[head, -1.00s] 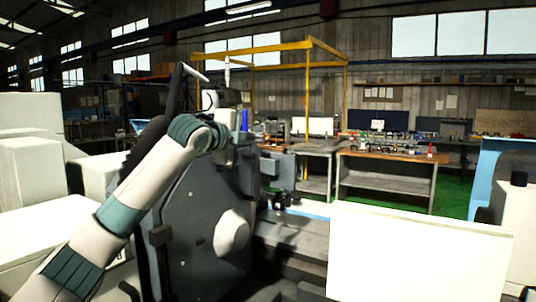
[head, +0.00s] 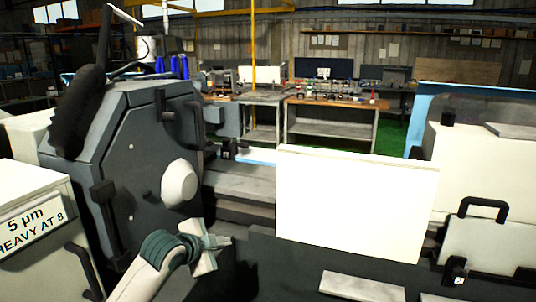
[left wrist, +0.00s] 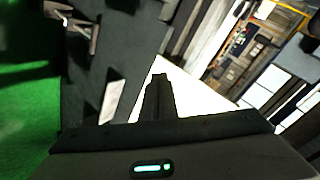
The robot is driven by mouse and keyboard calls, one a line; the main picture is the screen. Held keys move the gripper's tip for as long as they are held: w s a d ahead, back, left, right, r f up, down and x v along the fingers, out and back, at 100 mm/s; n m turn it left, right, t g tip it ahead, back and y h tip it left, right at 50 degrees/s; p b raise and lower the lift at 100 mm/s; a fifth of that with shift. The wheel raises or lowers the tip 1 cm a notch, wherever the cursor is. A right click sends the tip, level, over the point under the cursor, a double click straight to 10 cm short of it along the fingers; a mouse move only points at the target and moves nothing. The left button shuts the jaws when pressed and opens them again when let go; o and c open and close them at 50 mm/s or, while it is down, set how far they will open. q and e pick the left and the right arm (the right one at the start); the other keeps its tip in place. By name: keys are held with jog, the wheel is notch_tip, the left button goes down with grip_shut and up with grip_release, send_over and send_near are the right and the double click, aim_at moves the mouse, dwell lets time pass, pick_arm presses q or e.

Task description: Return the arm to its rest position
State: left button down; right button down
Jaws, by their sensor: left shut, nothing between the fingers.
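My left arm rises from the bottom of the head view. My left gripper (head: 226,241) is small there, in front of the dark grey grinder (head: 130,160). In the left wrist view the fingers of that gripper (left wrist: 158,78) are together and empty. They stand out against the large white panel (head: 357,205), which also shows in the left wrist view (left wrist: 180,100). In the head view the gripper is left of this panel and below the grinder's round white cap (head: 179,182). My right gripper is not in view.
A white cabinet (head: 40,240) with a sign and black handle is at the left. Black handles (head: 482,208) stick out at the right. Workbenches (head: 330,112) and a yellow frame stand far behind. Green floor (left wrist: 25,120) shows in the left wrist view.

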pick_arm(q)
jog(key=s+a+f+n+g+y, duration=0.25)
jog(key=s+f+n, duration=0.45)
jog(key=s+f, duration=1.6)
jog(key=s+a+f+n+g+y, duration=0.1)
jog(key=s+a+f+n+g, duration=0.15)
jog(key=s, duration=0.65)
jog(key=s+a+f+n+g, duration=0.1)
jog(key=s+a+n, duration=0.15)
jog(key=s, duration=0.65)
jog(key=s+a+f+n+g+y, duration=0.1)
jog(key=s+a+f+n, duration=0.15)
jog(key=s, duration=0.65)
notch_tip(320, 180, down, 28)
jog(key=s+g, duration=0.1)
jog(key=g, duration=0.1)
jog(key=s+a+f, duration=0.3)
jog(key=s+f, duration=1.4)
jog(key=s, duration=0.1)
jog(key=shift+f+m+g, duration=0.15)
jog(key=shift+m+g, duration=0.25)
jog(key=shift+m, duration=0.05)
